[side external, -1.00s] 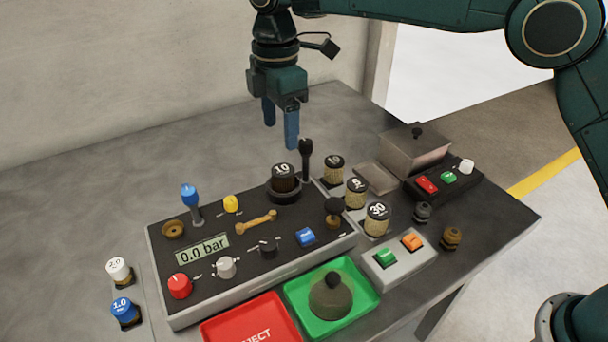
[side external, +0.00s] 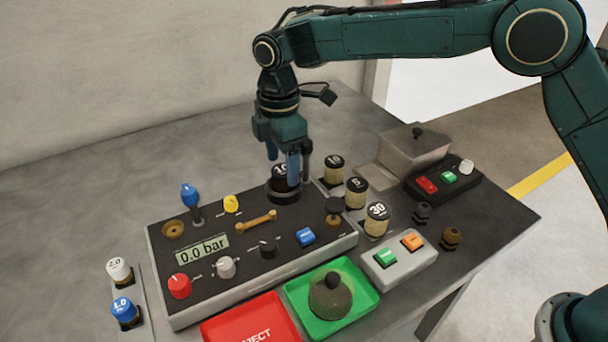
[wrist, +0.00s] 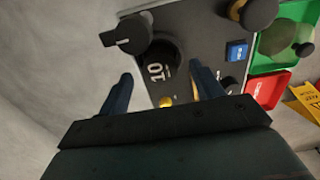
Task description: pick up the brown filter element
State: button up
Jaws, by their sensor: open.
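A dark brown filter element with a black top marked 10 (side external: 279,172) stands upright in a round black socket on the control panel (side external: 328,243). In the wrist view its marked top (wrist: 157,72) lies between my fingers. My gripper (side external: 282,168) is open, pointing down at this element, with its blue fingers around or just above the top. The near finger hides part of the element in the side view. I cannot tell whether a finger touches it. In the wrist view my gripper (wrist: 160,70) holds nothing.
A black upright lever (side external: 306,158) stands close beside the element. Tan-bodied filter elements, including one marked 30 (side external: 377,219), stand to the right. A green tray (side external: 360,285) and a red reject tray (side external: 230,328) lie in front.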

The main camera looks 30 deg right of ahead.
aim_at(283, 170)
jog(key=shift+f, duration=1.4)
jog(key=c, duration=1.1)
jog(key=shift+r, duration=0.15)
notch_tip(283, 170, up, 20)
jog(key=shift+f, duration=0.15)
